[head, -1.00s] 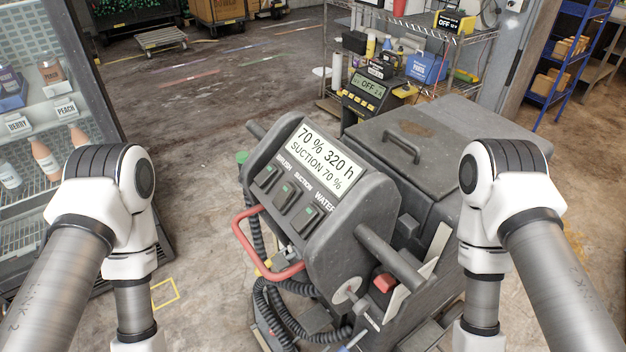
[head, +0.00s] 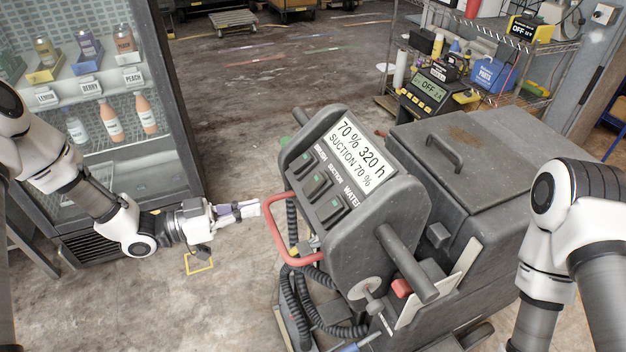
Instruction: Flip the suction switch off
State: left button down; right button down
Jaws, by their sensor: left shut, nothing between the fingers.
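The grey floor-cleaning machine (head: 408,220) stands in the middle of the head view with its control panel facing me. Its display (head: 357,152) reads 70 %, 320 h and SUCTION 70 %. Below are three rocker switches labelled BRUSH, SUCTION and WATER. My left gripper (head: 256,208) is shut and empty, just left of the machine's red handle and below the switches, apart from the panel. My right arm shows at the right, but its gripper is out of view.
The red handle (head: 277,232) loops out in front of the panel. A glass-door cooler (head: 185,110) with bottles stands at the left, close to my left arm. A wire shelf (head: 556,60) with supplies stands behind the machine. Bare floor lies between cooler and machine.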

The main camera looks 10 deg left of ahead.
pick_arm(q)
jog(key=shift+t, duration=0.6)
jog(key=a+r, duration=0.1)
jog(key=w+a+r, duration=0.1)
jog(key=r, duration=0.1)
jog(key=shift+w+a+r, duration=0.1)
jog(key=shift+w+r, duration=0.1)
jog(key=shift+r, duration=0.1)
jog(key=p, duration=0.2)
send_near(318, 175)
notch_tip(318, 175, up, 3)
jog(key=w+d, duration=0.1)
jog(key=d, duration=0.1)
jog(key=w+d+f, duration=0.1)
jog(key=w+d+f+p, duration=0.1)
jog(key=d+f, duration=0.1)
jog(key=shift+w, duration=0.25)
jog(key=shift+r, duration=0.1)
